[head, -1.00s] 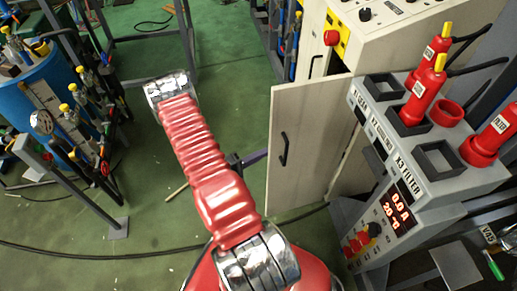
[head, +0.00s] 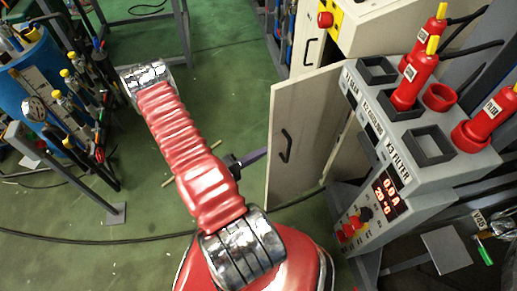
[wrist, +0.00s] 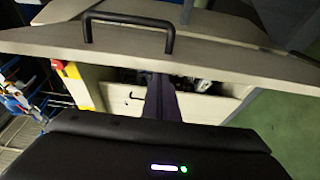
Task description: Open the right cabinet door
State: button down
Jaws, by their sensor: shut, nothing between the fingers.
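The right cabinet door (head: 301,125) is a pale panel with a black handle (head: 286,146). It stands swung out from the cabinet, with a gap behind it. It also crosses the wrist view (wrist: 215,52), where its handle shows at the top (wrist: 130,22). My gripper (head: 253,158) is at the door's free left edge, its dark purple fingers shut and empty. The fingers (wrist: 160,100) run behind the door panel, so their tips are mostly hidden. I cannot tell whether they touch the panel. The gripper is not on the handle.
The pale cabinet (head: 365,28) carries a yellow panel with a red button (head: 325,20). A grey filter unit (head: 405,160) with red fittings stands close right of the door. A blue drum (head: 40,70) and bottle rack are at left. A cable (head: 90,242) crosses the green floor.

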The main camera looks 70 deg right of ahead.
jog(key=w+d+v, duration=0.1)
jog(key=v, duration=0.8)
jog(key=shift+w+a, duration=0.2)
dwell(0.6)
dwell(0.7)
